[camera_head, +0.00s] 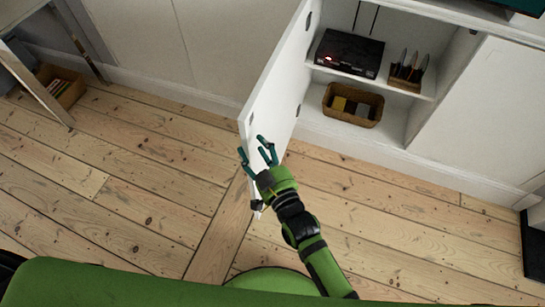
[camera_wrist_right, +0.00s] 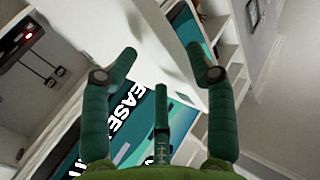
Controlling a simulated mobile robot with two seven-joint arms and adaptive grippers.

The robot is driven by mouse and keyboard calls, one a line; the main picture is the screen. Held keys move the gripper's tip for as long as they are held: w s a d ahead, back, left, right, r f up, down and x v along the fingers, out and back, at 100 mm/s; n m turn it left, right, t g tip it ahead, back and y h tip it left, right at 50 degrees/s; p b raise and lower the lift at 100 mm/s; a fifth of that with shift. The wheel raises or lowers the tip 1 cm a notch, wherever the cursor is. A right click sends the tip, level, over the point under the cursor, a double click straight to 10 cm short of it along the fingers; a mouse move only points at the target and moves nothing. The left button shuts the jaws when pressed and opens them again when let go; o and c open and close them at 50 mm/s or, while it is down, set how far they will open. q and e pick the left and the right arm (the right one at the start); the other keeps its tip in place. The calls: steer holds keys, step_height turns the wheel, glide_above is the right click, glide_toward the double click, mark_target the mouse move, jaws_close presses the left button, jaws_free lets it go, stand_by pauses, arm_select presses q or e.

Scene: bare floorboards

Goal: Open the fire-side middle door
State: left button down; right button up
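The white cabinet door (camera_head: 280,75) stands swung wide open, out from the cabinet into the room. It also shows as a white panel (camera_wrist_right: 150,35) in the right wrist view. My right gripper (camera_head: 255,147) is at the door's outer lower end, its teal fingers spread apart. In the right wrist view my right gripper (camera_wrist_right: 167,62) is open, with the white panel beyond and between the fingertips. I cannot tell whether a finger touches the door. My left gripper is not in view.
The open compartment holds a black box (camera_head: 349,53), a holder with upright items (camera_head: 406,77) and a wicker basket (camera_head: 352,105). A closed white panel (camera_head: 480,115) lies to the right. A dark object (camera_head: 535,245) is at the right edge. The floorboards (camera_head: 130,165) are clear.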

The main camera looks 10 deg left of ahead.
steer(key=s+d, duration=0.4)
steer(key=shift+d+r+t, duration=0.25)
steer(key=shift+r+t, duration=0.05)
steer(key=shift+r, duration=0.05)
steer(key=shift+w, duration=0.1)
steer(key=shift+f, duration=0.15)
